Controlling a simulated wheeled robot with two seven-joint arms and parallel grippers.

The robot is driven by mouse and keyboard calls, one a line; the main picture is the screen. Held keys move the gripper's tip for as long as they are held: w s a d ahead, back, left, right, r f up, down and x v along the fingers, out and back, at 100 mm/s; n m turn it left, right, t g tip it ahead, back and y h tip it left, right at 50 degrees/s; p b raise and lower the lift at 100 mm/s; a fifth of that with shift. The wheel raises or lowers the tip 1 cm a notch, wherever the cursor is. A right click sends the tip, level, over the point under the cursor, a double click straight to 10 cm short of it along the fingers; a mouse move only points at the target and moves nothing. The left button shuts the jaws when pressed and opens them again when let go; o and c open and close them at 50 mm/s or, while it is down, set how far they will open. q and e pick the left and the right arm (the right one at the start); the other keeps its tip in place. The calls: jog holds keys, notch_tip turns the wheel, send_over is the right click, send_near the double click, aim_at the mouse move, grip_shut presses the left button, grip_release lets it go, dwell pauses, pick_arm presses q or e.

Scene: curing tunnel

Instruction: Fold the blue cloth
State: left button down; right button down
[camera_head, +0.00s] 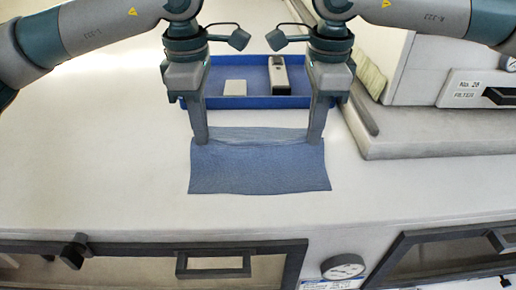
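The blue cloth (259,168) lies on the white table top in front of the blue tray. Its far part looks raised or doubled over, with a ridge running between my grippers. My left gripper (200,138) points down at the cloth's far left corner. My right gripper (315,138) points down at its far right corner. Both fingertips touch or overlap the cloth edge. The fingers are seen edge-on, so I cannot tell whether they are closed on the cloth.
A blue tray (231,102) behind the cloth holds a white block (235,87) and a grey-black device (278,75). A grey machine housing (425,127) stands at the right. The table is clear left of the cloth. Its front edge lies below, above framed doors and a gauge (342,267).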

pick_arm(q)
jog(key=shift+r, duration=0.45)
pick_arm(e)
jog(key=shift+r, duration=0.5)
